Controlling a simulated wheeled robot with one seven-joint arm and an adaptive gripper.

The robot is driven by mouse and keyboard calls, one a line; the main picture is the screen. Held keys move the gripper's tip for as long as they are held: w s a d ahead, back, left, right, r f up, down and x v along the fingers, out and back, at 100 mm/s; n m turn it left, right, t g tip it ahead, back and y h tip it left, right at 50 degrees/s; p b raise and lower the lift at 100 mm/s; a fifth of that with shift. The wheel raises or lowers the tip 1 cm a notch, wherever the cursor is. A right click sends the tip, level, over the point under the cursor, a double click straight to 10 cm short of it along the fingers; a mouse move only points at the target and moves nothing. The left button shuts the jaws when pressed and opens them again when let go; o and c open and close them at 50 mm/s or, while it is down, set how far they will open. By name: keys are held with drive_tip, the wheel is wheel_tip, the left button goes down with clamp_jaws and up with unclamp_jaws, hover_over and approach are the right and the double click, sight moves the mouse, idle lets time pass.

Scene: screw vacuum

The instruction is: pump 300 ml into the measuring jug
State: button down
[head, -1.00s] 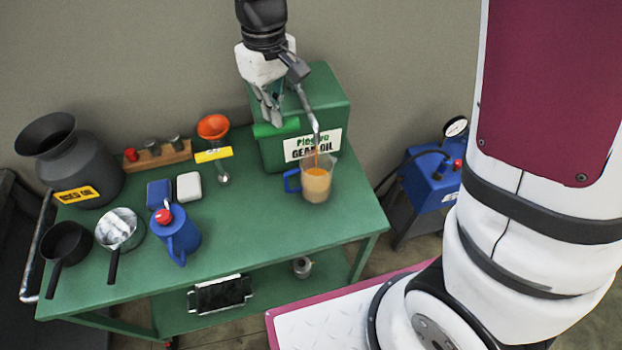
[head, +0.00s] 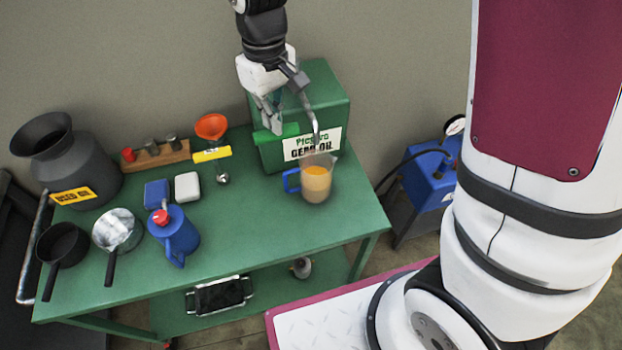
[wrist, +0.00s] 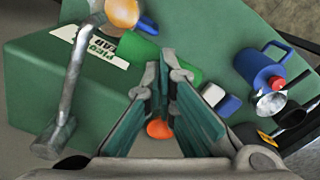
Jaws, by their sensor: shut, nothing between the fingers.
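The measuring jug (head: 317,186) is clear with a blue handle, stands upright on the green bench and holds orange-brown liquid. I cannot read its level marks. The green gear oil box (head: 320,95) stands behind it, its grey bent spout (head: 311,112) ending above the jug. A green cylindrical handle (head: 275,131) sticks out at the box's front left. My gripper (head: 272,126) is shut and empty, pointing down with its fingertips by this handle. In the wrist view, my gripper (wrist: 162,68) overlaps the handle (wrist: 178,66); contact is unclear. The jug (wrist: 122,12) is cut off at the top.
A blue oil can (head: 175,238), pans (head: 117,230), an orange funnel (head: 211,127) and a dark used-oil can (head: 75,162) stand left on the bench (head: 270,230). A blue machine (head: 432,172) stands right of it. The bench front between oil can and jug is clear.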

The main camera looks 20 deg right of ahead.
wheel_tip(320, 180, up, 12)
drive_tip(key=p, duration=0.4)
drive_tip(key=shift+p, duration=0.35)
idle(0.6)
idle(0.8)
wheel_tip(320, 180, down, 3)
drive_tip(key=shift+f, duration=0.1)
idle(0.5)
drive_tip(key=shift+r+p, duration=0.3)
drive_tip(key=shift+r, duration=1.35)
drive_tip(key=shift+r, duration=0.15)
